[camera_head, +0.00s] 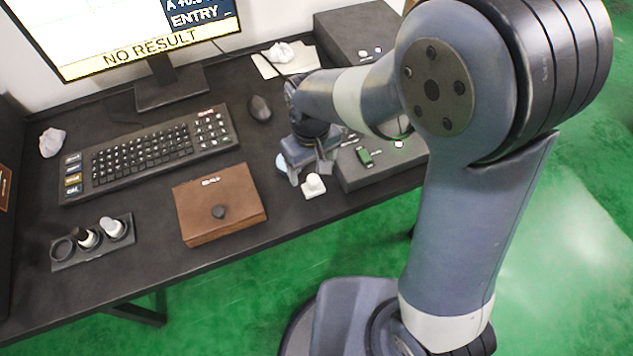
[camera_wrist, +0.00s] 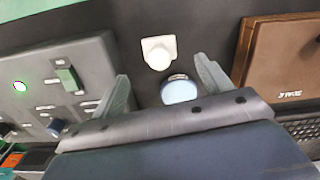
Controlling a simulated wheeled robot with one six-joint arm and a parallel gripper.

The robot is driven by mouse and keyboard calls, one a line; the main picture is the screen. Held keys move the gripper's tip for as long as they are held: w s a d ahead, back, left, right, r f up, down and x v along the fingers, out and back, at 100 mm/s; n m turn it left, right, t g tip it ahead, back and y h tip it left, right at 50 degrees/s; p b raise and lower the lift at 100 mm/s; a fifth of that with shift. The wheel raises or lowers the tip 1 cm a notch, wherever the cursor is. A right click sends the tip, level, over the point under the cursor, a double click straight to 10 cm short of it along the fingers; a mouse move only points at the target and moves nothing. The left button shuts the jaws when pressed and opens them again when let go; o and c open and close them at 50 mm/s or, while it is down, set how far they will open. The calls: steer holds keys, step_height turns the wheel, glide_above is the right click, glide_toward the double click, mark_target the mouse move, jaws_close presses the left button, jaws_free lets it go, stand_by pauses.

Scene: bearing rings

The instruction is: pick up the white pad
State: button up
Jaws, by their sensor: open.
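A white pad (camera_head: 313,186) with a square base and a rounded top sits on the dark desk near its front edge. In the wrist view the white pad (camera_wrist: 159,52) lies just beyond my fingertips, slightly left of the middle. My gripper (camera_head: 308,172) is low over the desk, right behind the pad in the head view. In the wrist view my gripper (camera_wrist: 166,84) is open, with nothing held between its fingers. A pale blue disc (camera_wrist: 179,90) shows between the fingers, nearer than the pad. It is partly hidden by my gripper in the head view (camera_head: 281,164).
A grey panel box (camera_head: 375,172) with a green switch stands close to the right. A brown box (camera_head: 215,222) lies left, with the keyboard (camera_head: 150,150) behind it. A mouse (camera_head: 260,108) is behind my gripper. A holder (camera_head: 62,264) stands front left.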

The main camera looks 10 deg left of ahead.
mark_target(313, 179)
steer(key=f, duration=0.6)
steer(key=shift+s+d+f, duration=0.15)
steer(key=shift+s+f, duration=0.05)
steer(key=shift+c, duration=0.2)
steer(key=c, duration=1.1)
